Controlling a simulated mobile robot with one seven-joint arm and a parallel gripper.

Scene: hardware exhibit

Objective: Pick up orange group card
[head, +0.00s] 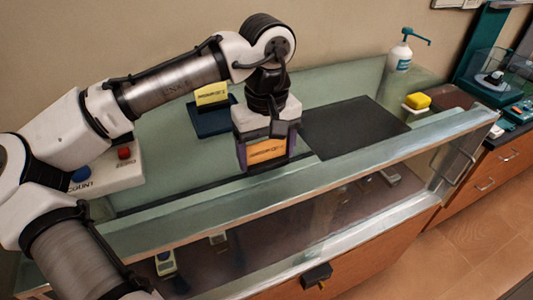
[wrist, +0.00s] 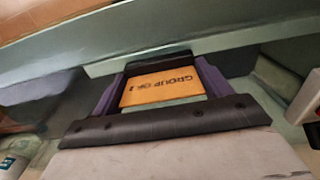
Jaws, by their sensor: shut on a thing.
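The orange group card (head: 267,151) is at my gripper (head: 267,157), above the glass counter near its front edge. In the wrist view the card (wrist: 162,87) lies between the two purple fingers of my gripper (wrist: 160,85), its lettering upside down. The fingers are shut on the card from both sides. A strip of the green counter shows below the card in the wrist view. I cannot tell whether the card's lower edge touches the counter.
A yellow card (head: 211,94) stands on a dark blue holder (head: 214,119) behind my gripper. A black mat (head: 352,128) lies to the right. Beyond it are a yellow sponge (head: 417,101) and a pump bottle (head: 399,57). A red button (head: 124,153) is at left.

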